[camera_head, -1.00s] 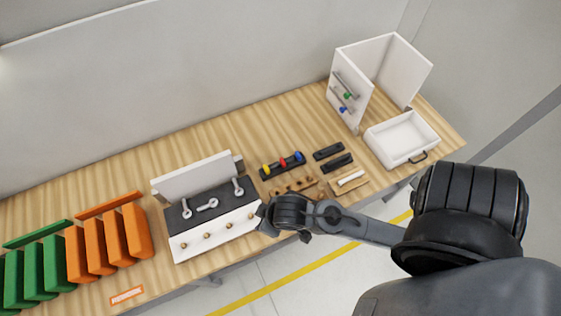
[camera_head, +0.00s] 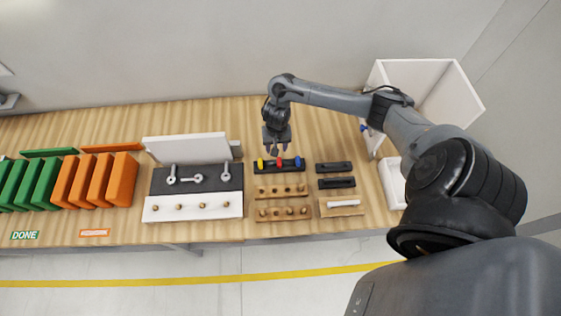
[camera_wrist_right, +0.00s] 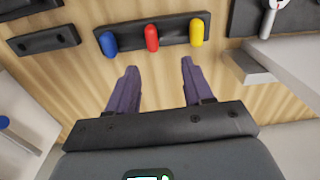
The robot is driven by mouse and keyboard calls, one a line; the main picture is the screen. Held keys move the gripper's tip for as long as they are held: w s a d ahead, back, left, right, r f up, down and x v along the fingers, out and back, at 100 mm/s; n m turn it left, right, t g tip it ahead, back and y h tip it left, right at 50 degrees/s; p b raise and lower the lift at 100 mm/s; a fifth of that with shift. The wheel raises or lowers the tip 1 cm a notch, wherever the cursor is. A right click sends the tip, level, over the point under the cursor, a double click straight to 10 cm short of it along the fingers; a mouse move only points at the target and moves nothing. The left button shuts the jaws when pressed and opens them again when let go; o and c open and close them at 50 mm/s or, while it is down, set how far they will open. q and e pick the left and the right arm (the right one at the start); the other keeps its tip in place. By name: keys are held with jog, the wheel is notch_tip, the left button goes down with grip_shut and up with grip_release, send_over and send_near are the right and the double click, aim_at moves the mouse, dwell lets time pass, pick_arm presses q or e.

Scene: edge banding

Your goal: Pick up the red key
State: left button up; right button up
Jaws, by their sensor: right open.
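The red key (camera_head: 279,161) stands in the middle of a black holder (camera_head: 268,169), between a yellow key (camera_head: 261,163) and a blue key (camera_head: 297,162). In the right wrist view the red key (camera_wrist_right: 152,38) shows upright in the holder (camera_wrist_right: 128,40), with the blue key (camera_wrist_right: 108,43) to its left and the yellow key (camera_wrist_right: 196,32) to its right. My right gripper (camera_head: 276,150) is just behind and above the holder. Its two purple fingers (camera_wrist_right: 157,66) are spread wide, apart from the red key, with nothing between them. My left gripper is not in view.
Wooden racks with pegs (camera_head: 283,213) stand in front of the holder. Two black blocks (camera_head: 334,168) lie to its right. A dark panel with metal levers (camera_head: 215,180) is at left. Open white boxes (camera_head: 392,185) stand at right, partly hidden by my arm.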

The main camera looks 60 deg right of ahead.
aim_at(279, 158)
jog(key=shift+s+d+f+m, duration=0.1)
jog(key=shift+d+f+m, duration=0.15)
jog(key=shift+d, duration=0.2)
notch_tip(279, 158, down, 2)
jog(key=shift+s+f+b, duration=0.1)
jog(key=shift+b, duration=0.8)
notch_tip(279, 158, down, 2)
jog(key=shift+f, duration=0.1)
jog(key=shift+s+f+b, duration=0.15)
jog(key=shift+f+b, duration=0.15)
jog(key=shift+f, duration=2.45)
grip_shut()
jog(key=shift+r, duration=0.15)
